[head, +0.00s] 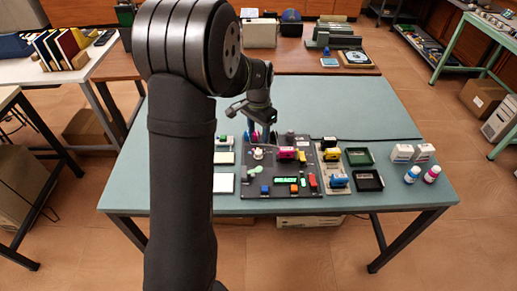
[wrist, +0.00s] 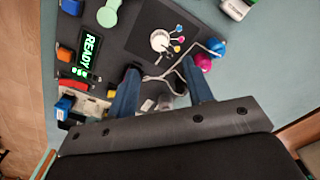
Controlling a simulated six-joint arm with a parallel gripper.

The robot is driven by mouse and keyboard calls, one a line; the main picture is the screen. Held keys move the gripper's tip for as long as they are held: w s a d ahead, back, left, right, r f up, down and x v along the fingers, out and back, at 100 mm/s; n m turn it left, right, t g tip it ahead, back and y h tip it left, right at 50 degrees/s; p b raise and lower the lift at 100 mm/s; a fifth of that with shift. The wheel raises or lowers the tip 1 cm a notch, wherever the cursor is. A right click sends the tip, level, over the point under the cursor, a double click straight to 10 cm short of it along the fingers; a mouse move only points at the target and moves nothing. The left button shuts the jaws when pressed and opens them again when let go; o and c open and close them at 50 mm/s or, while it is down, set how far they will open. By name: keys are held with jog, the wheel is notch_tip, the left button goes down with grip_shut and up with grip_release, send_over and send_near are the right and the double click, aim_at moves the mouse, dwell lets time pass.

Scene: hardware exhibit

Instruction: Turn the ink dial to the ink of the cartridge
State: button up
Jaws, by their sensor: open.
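The white ink dial (wrist: 158,40) sits on a dark square of the panel in the wrist view, with small coloured marks, including yellow and blue, along one side. It also shows in the head view (head: 258,153). Its exact pointing direction is too small to tell. In the head view my gripper (head: 257,124) hangs over the panel's back left.
The dark panel (head: 262,190) carries a green READY display (head: 286,180), coloured buttons and a pale green lever (wrist: 109,13). Blue (wrist: 218,46) and magenta (wrist: 204,62) round tops stand near one finger, beside pale tubing.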

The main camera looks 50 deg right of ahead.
aim_at(259, 152)
notch_tip(259, 152, down, 9)
jog(key=shift+r, duration=0.1)
dwell(0.3)
jog(key=c, duration=1)
